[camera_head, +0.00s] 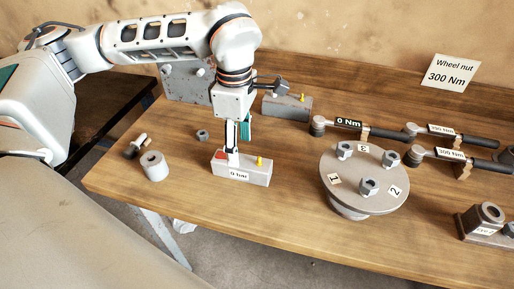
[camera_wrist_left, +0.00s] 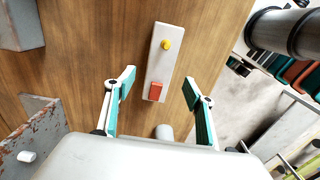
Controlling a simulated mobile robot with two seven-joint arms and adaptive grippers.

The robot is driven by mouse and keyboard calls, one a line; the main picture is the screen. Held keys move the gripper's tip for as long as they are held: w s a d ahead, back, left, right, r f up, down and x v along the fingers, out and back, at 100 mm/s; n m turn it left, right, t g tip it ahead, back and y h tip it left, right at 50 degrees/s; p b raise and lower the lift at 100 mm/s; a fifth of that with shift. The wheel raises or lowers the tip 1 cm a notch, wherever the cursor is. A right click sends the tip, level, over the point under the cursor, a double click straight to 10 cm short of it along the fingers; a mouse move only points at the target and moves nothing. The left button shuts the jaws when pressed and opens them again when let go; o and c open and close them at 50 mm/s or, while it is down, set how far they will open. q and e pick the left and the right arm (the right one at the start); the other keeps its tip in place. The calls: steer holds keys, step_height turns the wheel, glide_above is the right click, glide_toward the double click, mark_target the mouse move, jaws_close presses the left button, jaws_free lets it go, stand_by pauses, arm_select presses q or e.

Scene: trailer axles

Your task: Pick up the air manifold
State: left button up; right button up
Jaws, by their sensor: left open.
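The air manifold (camera_head: 243,172) is a light grey block labelled "0 bar", with a red part at its left end and a yellow fitting on top. It lies on the wooden bench near the front edge. In the left wrist view the manifold (camera_wrist_left: 160,64) lies lengthwise ahead, its red end nearest me. My left gripper (camera_head: 236,146) points down above the manifold's red end. In the wrist view its open fingers (camera_wrist_left: 160,82) appear on either side of that end, with nothing held. Part of the manifold's top is hidden by the gripper in the head view.
A second grey block (camera_head: 286,107) stands behind. A round hub plate (camera_head: 364,180) with several nuts stands right, beyond it torque wrenches (camera_head: 440,153). A grey cylinder (camera_head: 154,166) and a small nut (camera_head: 202,134) lie left. A rusty plate (camera_head: 190,84) stands at the back.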

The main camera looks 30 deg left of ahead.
mark_target(242, 160)
arm_select(q)
steer(key=shift+w+f, duration=0.15)
steer(key=shift+w, duration=0.1)
steer(key=shift+w+f, duration=0.1)
steer(key=shift+f, duration=0.25)
steer(key=shift+s+f, duration=0.2)
steer(key=shift+f, duration=0.4)
steer(key=shift+s+f, duration=0.15)
steer(key=shift+f, duration=0.4)
step_height(242, 160, down, 4)
steer(key=shift+d+r, duration=0.15)
steer(key=shift+r, duration=0.05)
steer(key=shift+f, duration=0.45)
steer(key=c, duration=1.5)
arm_select(e)
steer(key=shift+s+f, duration=0.25)
